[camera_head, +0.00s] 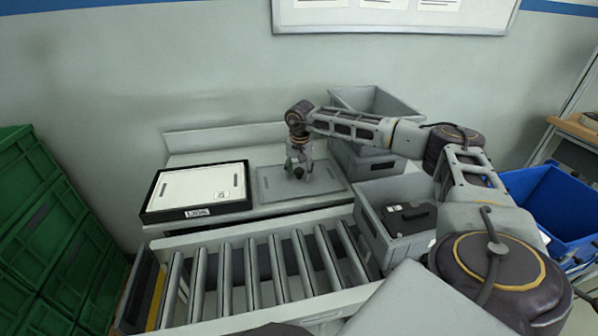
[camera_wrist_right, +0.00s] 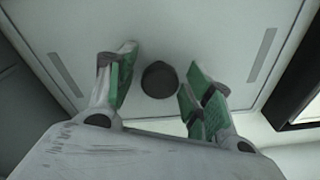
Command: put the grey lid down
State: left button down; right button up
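The grey lid (camera_head: 325,184) lies flat on the light bench, right of the black-rimmed box. My right gripper (camera_head: 298,172) is pointing down just above the middle of the lid. In the right wrist view the lid (camera_wrist_right: 225,35) fills much of the picture, with a dark round knob (camera_wrist_right: 160,80) near its middle. The green-padded fingers of my right gripper (camera_wrist_right: 162,72) are apart on either side of the knob, with gaps showing between pads and knob. My left gripper is not in view.
A black-rimmed box with a white top (camera_head: 175,190) stands left of the lid. A roller conveyor (camera_head: 250,275) runs in front. Grey crates (camera_head: 395,250) stand at the right, one holding a dark case (camera_head: 410,218). A blue bin (camera_head: 560,205) and green crates (camera_head: 60,235) flank the area.

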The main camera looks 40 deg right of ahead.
aim_at(300, 172)
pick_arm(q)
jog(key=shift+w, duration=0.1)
pick_arm(e)
jog(key=shift+r, duration=0.95)
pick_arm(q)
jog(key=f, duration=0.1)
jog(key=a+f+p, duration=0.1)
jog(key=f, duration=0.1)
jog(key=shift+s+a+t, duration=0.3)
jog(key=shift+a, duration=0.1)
pick_arm(e)
notch_tip(300, 172, up, 10)
jog(key=s, duration=0.1)
jog(key=shift+a, duration=0.35)
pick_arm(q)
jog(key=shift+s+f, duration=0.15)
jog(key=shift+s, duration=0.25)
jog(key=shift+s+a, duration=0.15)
pick_arm(e)
jog(key=shift+s, duration=0.1)
